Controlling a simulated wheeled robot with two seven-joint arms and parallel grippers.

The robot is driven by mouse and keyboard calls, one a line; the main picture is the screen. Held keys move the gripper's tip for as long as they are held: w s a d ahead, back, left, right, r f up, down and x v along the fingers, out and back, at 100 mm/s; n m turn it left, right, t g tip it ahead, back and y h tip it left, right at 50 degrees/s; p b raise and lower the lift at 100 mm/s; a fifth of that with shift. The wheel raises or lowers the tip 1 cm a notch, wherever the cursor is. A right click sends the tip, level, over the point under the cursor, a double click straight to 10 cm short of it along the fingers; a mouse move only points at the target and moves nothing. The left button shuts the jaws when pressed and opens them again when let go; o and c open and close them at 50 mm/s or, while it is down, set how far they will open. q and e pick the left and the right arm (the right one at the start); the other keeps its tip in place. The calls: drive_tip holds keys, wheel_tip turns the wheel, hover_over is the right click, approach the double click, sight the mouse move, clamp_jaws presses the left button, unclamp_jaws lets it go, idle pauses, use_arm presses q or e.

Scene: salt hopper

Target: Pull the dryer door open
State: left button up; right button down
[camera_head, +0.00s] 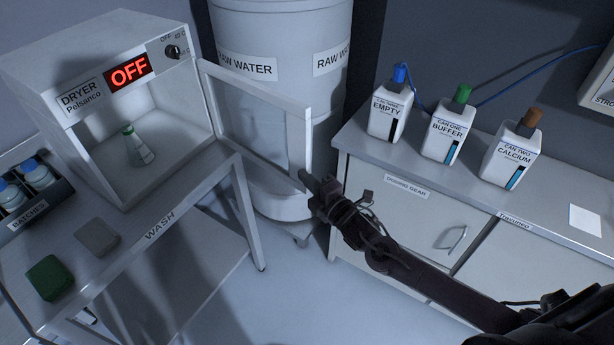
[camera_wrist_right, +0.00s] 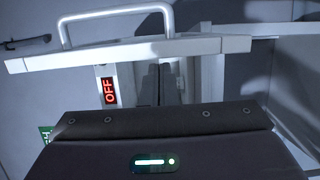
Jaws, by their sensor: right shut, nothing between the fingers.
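The dryer (camera_head: 72,62) is a white box at the upper left with a red OFF display (camera_head: 129,71). Its white-framed door (camera_head: 255,87) stands swung wide open to the right, with the chamber exposed. A small flask (camera_head: 135,146) stands inside. My right gripper (camera_head: 308,181) is shut and empty at the lower free edge of the door; I cannot tell whether it touches. In the right wrist view, the door (camera_wrist_right: 210,46) shows nearly edge-on, with its looped handle (camera_wrist_right: 116,12) on the far side from the dark fingers (camera_wrist_right: 167,84). My left gripper is not in view.
The dryer stands on the WASH table (camera_head: 190,195) with a green block (camera_head: 49,278) and a grey block (camera_head: 97,237). A RAW WATER tank (camera_head: 275,40) is behind the door. A counter (camera_head: 360,139) at the right carries several labelled cans. Floor shows between them.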

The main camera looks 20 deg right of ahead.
drive_tip(key=w+d+n+y+b, duration=0.1)
drive_tip(key=w+d+y+b, duration=0.1)
drive_tip(key=w+d+b, duration=0.7)
drive_tip(key=d, duration=0.2)
drive_tip(key=shift+d+g+b, duration=0.35)
drive_tip(key=shift+d+g, duration=0.05)
drive_tip(key=shift+s+a, duration=0.1)
